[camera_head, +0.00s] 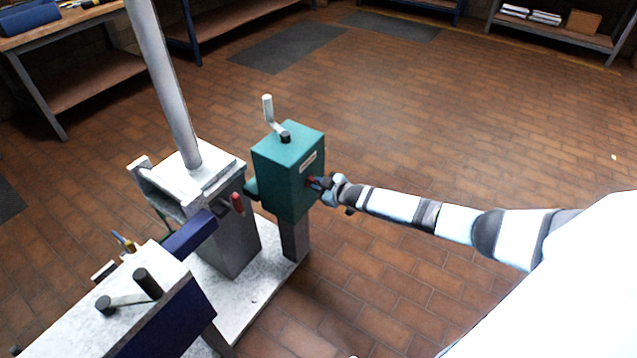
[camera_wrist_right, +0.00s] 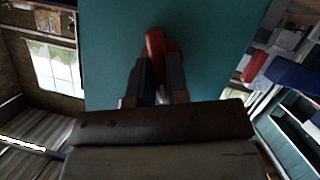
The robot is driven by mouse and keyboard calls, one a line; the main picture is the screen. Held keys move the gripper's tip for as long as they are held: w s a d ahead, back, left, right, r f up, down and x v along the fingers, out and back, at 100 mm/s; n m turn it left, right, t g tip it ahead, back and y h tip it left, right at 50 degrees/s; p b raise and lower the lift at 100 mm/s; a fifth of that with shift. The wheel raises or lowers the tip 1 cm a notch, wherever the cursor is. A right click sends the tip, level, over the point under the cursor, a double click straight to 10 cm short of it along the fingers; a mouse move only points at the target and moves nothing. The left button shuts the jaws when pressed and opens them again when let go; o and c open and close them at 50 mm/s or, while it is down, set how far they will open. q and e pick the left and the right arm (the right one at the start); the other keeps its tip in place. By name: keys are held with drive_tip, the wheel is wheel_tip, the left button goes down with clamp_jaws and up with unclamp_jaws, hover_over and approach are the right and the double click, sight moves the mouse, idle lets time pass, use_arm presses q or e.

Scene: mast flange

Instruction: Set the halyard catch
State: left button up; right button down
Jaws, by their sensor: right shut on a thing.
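A teal box (camera_head: 284,178) stands on a grey post, with a crank (camera_head: 275,122) with a pale handle on its top and a small pale label on its front face. A red lever (camera_head: 312,181) sits on that face and also shows in the right wrist view (camera_wrist_right: 154,44). My right gripper (camera_head: 321,184) is at the face, its fingers shut on the red lever; they also show in the right wrist view (camera_wrist_right: 160,75). The lever's lower part is hidden between the fingers. My left gripper is not in view.
A grey mast (camera_head: 165,85) rises from a pale flange block left of the teal box. A second red handle (camera_head: 237,203) is on that block. A bench with a dark crank (camera_head: 130,298) is at the lower left. The brick floor at right is clear.

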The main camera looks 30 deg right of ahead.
drive_tip(key=m+g+y+b, duration=0.1)
drive_tip(key=m+y, duration=0.1)
drive_tip(key=m, duration=0.1)
drive_tip(key=shift+d, duration=0.2)
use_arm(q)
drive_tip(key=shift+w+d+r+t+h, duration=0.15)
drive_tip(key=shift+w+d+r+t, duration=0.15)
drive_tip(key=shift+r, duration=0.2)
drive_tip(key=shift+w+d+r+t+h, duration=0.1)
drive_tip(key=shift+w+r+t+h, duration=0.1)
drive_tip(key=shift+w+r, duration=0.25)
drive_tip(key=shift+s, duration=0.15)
use_arm(e)
drive_tip(key=c, duration=1.1)
unclamp_jaws()
drive_tip(key=shift+w, duration=0.1)
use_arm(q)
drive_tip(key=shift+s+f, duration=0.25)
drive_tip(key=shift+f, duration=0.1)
